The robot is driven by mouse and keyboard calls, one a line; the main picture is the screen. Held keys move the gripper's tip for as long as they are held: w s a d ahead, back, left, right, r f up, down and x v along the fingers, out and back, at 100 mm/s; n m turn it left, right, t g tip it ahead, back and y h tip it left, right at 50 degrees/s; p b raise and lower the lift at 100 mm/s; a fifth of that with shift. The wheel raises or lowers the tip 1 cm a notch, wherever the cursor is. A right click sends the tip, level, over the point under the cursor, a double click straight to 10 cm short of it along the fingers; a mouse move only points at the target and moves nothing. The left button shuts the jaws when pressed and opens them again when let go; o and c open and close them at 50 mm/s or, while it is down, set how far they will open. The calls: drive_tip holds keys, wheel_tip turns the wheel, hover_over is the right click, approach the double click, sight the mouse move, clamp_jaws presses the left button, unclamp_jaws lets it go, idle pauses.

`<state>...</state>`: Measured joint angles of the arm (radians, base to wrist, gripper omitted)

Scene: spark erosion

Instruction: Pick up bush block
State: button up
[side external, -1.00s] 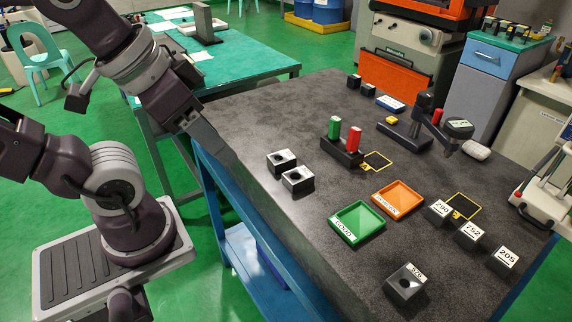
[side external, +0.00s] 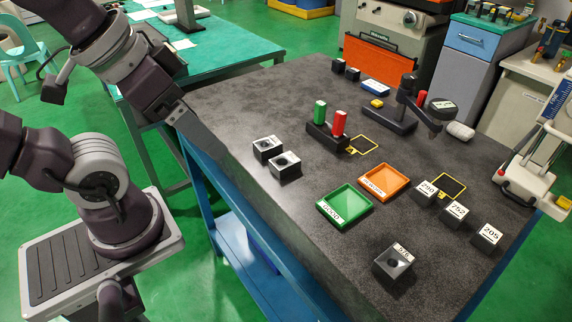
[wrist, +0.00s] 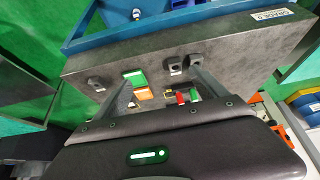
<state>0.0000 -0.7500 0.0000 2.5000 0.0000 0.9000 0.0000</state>
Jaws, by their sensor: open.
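Several blocks lie on the dark table, and no label I can read says which is the bush block. A darker block with a bore and a white label (side external: 393,263) stands alone at the front. In the wrist view the paired blocks (wrist: 176,67) lie near the right finger and the lone block (wrist: 97,84) lies to the left. My gripper (side external: 216,145) is open and empty, above the table's left edge, apart from the blocks.
A green tray (side external: 345,207) and an orange tray (side external: 383,181) lie mid-table. Labelled blocks, including 752 (side external: 457,215), stand at right. A stand with green and red pins (side external: 327,135) and a dark gauge stand (side external: 390,122) rise behind. The front-left tabletop is clear.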

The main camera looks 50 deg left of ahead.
drive_tip(key=n+g+h, duration=0.3)
drive_tip(key=n+h, duration=0.9)
drive_tip(key=n, duration=0.8)
approach(288, 164)
drive_tip(key=shift+w+a+f, duration=0.2)
drive_tip(key=shift+a+f, duration=0.05)
drive_tip(key=shift+f, duration=0.35)
drive_tip(key=shift+w+d+f, duration=0.1)
drive_tip(key=shift+d+f, duration=0.1)
drive_tip(key=shift+f, duration=0.05)
drive_tip(key=x, duration=0.6)
drive_tip(key=shift+d+r, duration=0.2)
drive_tip(key=shift+d, duration=0.15)
clamp_jaws()
